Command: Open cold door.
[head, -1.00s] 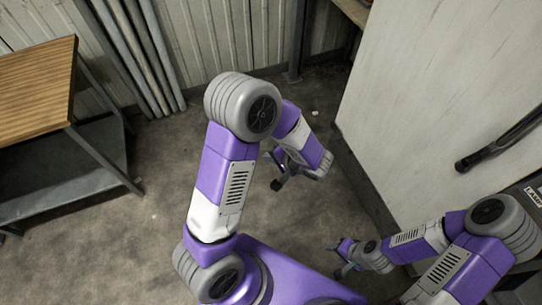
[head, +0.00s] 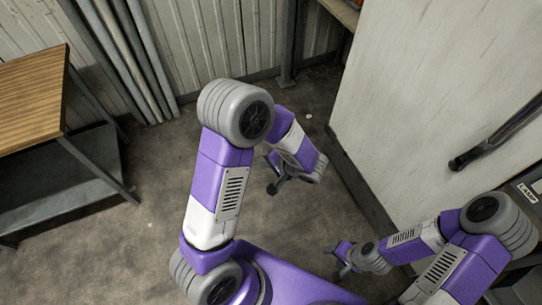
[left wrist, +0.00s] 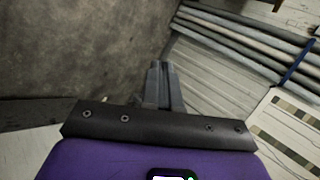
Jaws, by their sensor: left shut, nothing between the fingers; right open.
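The cold door is most likely the large pale panel (head: 420,90) on the right of the head view. A dark bar handle (head: 495,135) runs slantwise across it. The door looks shut. My left gripper (head: 275,178) hangs over the floor, left of the panel and apart from it. In the left wrist view its fingers (left wrist: 163,85) are together with nothing between them. My right gripper (head: 340,262) is low near the bottom of the head view, left of the panel's lower edge and away from the handle. It is open and empty.
A wooden-topped bench (head: 30,100) with a lower shelf stands at the left. Several grey pipes (head: 125,60) lean against the corrugated wall (head: 210,40). A labelled dark box (head: 528,190) is at the right edge. The concrete floor (head: 120,245) between bench and panel is clear.

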